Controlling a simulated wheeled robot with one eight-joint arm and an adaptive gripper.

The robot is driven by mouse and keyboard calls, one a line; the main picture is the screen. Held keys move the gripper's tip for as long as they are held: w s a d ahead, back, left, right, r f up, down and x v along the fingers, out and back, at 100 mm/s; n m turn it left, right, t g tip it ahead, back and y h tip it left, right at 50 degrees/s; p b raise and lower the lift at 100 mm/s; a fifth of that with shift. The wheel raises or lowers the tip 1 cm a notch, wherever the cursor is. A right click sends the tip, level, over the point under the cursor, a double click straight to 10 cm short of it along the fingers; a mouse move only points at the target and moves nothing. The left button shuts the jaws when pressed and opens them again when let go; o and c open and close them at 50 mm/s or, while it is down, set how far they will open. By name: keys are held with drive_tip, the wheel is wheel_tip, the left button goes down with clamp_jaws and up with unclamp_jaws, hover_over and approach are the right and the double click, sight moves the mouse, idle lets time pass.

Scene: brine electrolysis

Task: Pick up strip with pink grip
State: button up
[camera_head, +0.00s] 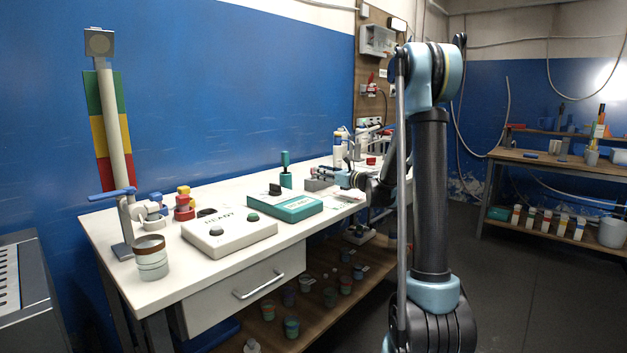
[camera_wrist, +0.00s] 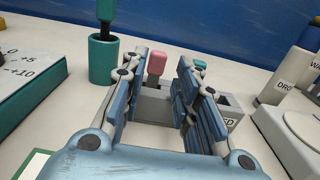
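The strip with the pink grip (camera_wrist: 157,63) stands upright in a grey holder (camera_wrist: 152,104) in the wrist view. My gripper (camera_wrist: 163,76) is open, with one blue finger on each side of the strip. I see a gap between the pink grip and each finger. A second grip, teal (camera_wrist: 200,65), shows partly behind the right finger. In the head view, my gripper (camera_head: 338,176) is low over the white table at the grey holder (camera_head: 318,184). The pink grip is too small to make out there.
A teal box (camera_head: 293,208) and a white box marked READY (camera_head: 228,233) lie along the white table (camera_head: 180,283). White bottles (camera_wrist: 288,80) stand to the right in the wrist view.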

drive_tip(key=shift+r+x, duration=0.2)
drive_tip(key=shift+x, duration=1.15)
drive_tip(key=shift+r+x, duration=0.15)
drive_tip(key=shift+x, duration=1.25)
drive_tip(key=shift+s+a, duration=0.1)
drive_tip(key=shift+s, duration=0.05)
drive_tip(key=shift+c, duration=0.3)
drive_tip(key=c, duration=0.5)
